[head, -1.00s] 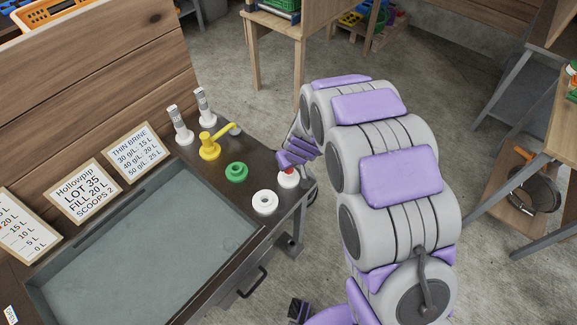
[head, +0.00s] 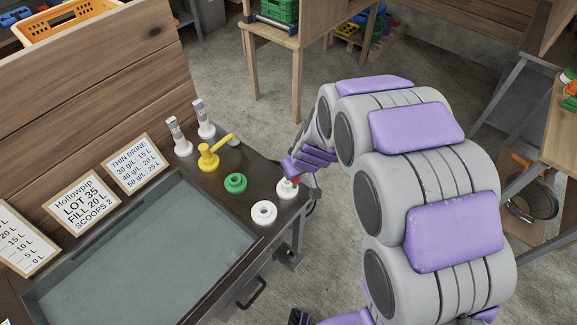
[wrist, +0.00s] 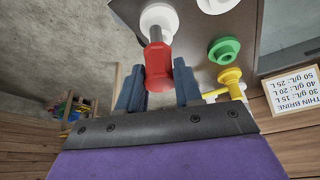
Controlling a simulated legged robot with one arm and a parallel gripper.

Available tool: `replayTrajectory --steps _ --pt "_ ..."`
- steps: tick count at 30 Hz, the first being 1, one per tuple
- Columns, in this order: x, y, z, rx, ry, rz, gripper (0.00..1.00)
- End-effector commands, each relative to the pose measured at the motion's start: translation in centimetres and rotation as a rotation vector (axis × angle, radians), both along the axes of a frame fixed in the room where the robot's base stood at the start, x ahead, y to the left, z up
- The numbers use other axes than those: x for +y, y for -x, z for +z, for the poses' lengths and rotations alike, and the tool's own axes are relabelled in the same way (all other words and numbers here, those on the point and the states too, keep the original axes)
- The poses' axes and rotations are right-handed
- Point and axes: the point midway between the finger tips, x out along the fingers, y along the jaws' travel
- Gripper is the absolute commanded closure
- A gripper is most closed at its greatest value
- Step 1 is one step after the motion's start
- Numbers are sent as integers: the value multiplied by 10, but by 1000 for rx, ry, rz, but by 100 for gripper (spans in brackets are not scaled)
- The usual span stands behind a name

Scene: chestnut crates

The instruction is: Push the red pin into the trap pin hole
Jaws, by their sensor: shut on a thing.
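The red pin (wrist: 157,68) is between the fingers of my gripper (wrist: 158,88), which is shut on it. Its grey shaft (wrist: 155,34) points at the white round fitting (wrist: 158,14) at the table corner; the tip is at or over that fitting, and I cannot tell how deep. In the head view, a bit of the red pin (head: 295,180) shows beside the top of the white fitting (head: 288,191). My gripper's fingers are mostly hidden there behind my purple hand.
A second white ring (head: 264,212), a green ring (head: 235,183) and a yellow tap (head: 208,157) stand nearby on the dark table. Two white-based upright tubes (head: 180,140) stand behind them. A grey basin (head: 140,250) fills the left side.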

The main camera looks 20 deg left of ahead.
Motion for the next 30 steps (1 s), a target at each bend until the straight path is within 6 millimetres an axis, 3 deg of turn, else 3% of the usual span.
replayTrajectory --steps 15,21,30 --pt "-75 73 -1 -1 1 0 100" --pt "-90 88 -1 1 1 0 100" --pt "-96 94 2 1 2 2 100"
